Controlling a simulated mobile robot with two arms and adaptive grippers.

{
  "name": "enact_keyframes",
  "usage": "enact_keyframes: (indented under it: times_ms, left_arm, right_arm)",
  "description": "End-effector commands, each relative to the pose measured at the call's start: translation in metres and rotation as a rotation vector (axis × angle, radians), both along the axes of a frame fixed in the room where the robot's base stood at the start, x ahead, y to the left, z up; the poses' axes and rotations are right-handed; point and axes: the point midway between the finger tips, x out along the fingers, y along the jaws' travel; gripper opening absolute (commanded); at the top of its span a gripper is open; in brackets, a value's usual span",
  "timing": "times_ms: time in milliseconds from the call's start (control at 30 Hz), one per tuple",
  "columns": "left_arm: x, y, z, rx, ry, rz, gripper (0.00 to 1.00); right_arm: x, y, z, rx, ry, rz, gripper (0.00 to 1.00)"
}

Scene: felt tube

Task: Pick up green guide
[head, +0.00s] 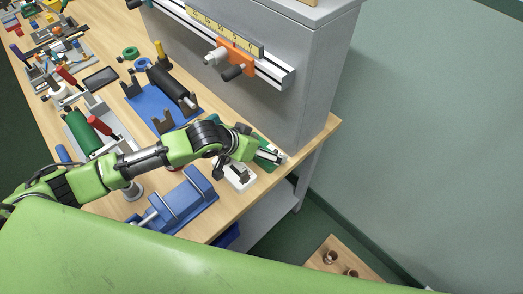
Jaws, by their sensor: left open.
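A small green piece (267,152), which looks like the green guide, lies near the right end of the wooden bench, at the foot of the grey cabinet. Part of it is hidden by my arm's wrist. My left gripper (242,168) is open and reaches over this bench end, just left of the green piece. I cannot tell whether it touches it. A white block (238,184) sits under and in front of the gripper. My right gripper does not show.
The grey cabinet (305,95) with a rail and orange slider (235,55) stands behind. A blue vise (182,202) is in front of my arm. A blue base with a dark roller (172,84), a green roller (82,132) and several tools fill the bench leftward.

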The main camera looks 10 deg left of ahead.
Motion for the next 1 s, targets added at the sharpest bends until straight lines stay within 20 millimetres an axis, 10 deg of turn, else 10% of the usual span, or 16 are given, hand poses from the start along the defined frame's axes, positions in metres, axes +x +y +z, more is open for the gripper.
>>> enact_keyframes:
  times_ms: [67, 300, 667, 1000]
  left_arm:
    - [0.0, 0.0, 0.0, 0.0, 0.0, 0.0, 1.0]
    - [0.001, 0.0, 0.002, -0.001, -0.003, 0.0, 0.49]
    - [0.001, 0.0, 0.007, -0.002, -0.004, 0.001, 0.49]
    - [-0.018, 0.006, 0.054, -0.001, -0.005, -0.002, 0.49]
  right_arm:
    - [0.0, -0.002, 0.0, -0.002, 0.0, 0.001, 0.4]
    - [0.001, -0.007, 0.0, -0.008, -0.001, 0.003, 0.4]
    - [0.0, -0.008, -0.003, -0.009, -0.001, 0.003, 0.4]
    - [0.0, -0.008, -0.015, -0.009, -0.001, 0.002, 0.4]
